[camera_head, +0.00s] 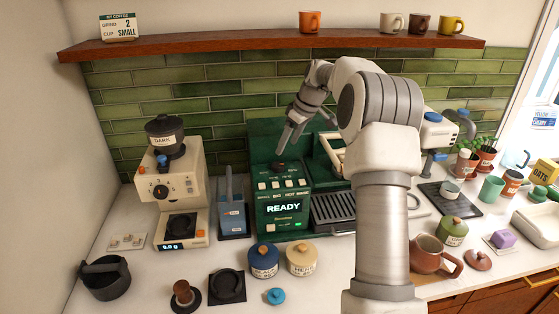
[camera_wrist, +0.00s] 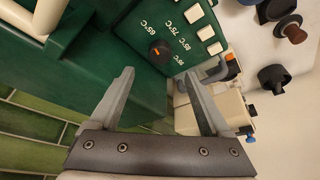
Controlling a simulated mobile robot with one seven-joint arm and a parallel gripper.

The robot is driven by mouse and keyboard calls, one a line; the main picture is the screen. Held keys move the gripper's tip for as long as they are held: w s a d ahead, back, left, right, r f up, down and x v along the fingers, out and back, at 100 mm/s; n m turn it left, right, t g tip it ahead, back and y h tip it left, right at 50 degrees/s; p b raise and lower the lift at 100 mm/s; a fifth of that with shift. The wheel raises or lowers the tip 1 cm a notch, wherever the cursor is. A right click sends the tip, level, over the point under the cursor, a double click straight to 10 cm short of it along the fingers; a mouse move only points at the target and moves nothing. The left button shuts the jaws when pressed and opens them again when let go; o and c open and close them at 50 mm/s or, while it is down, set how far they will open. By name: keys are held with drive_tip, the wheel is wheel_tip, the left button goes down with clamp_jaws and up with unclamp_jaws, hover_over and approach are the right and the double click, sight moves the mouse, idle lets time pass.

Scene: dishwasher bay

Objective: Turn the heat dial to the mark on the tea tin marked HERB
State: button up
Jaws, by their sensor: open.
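The heat dial is a dark round knob with an orange mark (camera_wrist: 160,52) on the green coffee machine (camera_head: 290,225). Temperature labels in °C lie beside it, turned in the wrist view; 65 and 75 are the clearest. I cannot tell exactly which label the orange mark points to. My gripper (camera_head: 290,148) is open and empty above the dial, also in the wrist view (camera_wrist: 159,76), with the dial just beyond and between the fingertips. The cream tea tin (camera_head: 300,261) in front of the machine appears to read HERB; its smaller print is too small to read.
A blue tin (camera_head: 264,262) stands left of the cream tin, and a green tin (camera_head: 452,233) farther right. White buttons and a READY display sit below the dial. A grinder (camera_head: 172,190) stands left. My arm hides part of the machine's right side.

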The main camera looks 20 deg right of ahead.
sight(278, 164)
drive_tip(key=p+x, duration=0.1)
drive_tip(key=x, duration=0.7)
drive_tip(key=shift+w+a+f, duration=0.15)
drive_tip(key=shift+w+f, duration=0.05)
drive_tip(key=shift+f, duration=0.15)
clamp_jaws()
